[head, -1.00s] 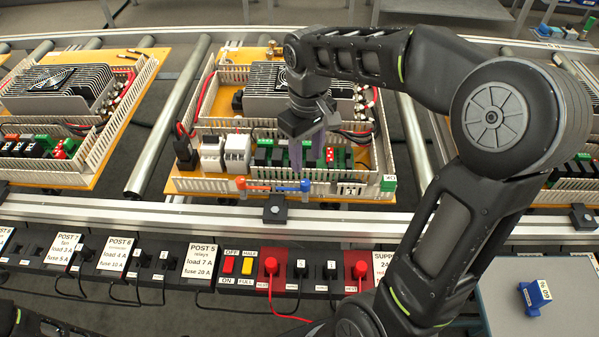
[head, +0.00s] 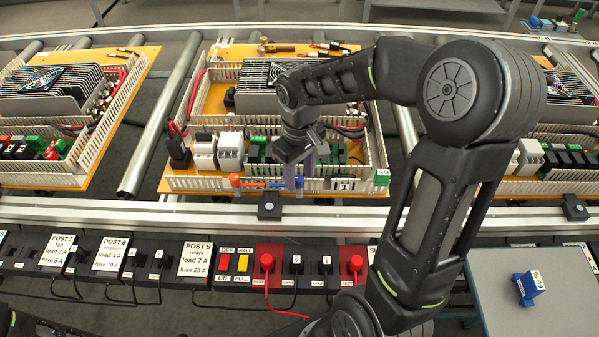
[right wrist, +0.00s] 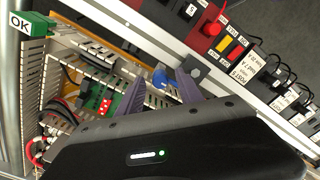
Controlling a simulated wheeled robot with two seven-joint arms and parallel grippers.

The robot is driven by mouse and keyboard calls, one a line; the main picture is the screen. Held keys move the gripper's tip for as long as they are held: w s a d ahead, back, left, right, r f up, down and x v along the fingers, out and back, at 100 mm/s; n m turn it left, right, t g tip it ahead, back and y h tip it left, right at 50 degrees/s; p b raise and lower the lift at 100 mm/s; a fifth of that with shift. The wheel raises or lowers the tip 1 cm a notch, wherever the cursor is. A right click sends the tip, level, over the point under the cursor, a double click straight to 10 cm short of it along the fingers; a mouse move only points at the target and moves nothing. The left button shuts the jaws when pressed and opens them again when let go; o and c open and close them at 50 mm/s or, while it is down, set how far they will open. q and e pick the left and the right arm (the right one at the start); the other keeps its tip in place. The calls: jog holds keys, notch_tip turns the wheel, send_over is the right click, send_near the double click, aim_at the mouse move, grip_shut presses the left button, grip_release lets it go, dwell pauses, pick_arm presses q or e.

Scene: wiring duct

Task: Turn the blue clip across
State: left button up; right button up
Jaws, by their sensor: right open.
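The blue clip (head: 299,182) sits at the front wall of the wiring duct (head: 210,184) on the middle board, largely covered by my gripper's fingers in the head view. In the right wrist view the blue clip (right wrist: 161,78) shows between the two purple fingertips, apart from at least one of them. My right gripper (head: 298,178) points down over it, open and empty; it also shows in the right wrist view (right wrist: 160,76). I cannot tell exactly how the clip is turned. An orange clip (head: 235,181) stands further left on the same duct wall. My left gripper is not in view.
Relays and terminal blocks (head: 204,150) stand just behind the front duct wall. A green OK tag (head: 382,177) is at its right end. A rail (head: 150,212) and a panel of switches and red plugs (head: 267,263) lie in front. A blue block (head: 530,286) sits on the grey table at right.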

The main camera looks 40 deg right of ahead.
jog(key=shift+c, duration=0.2)
grip_shut()
dwell(1.1)
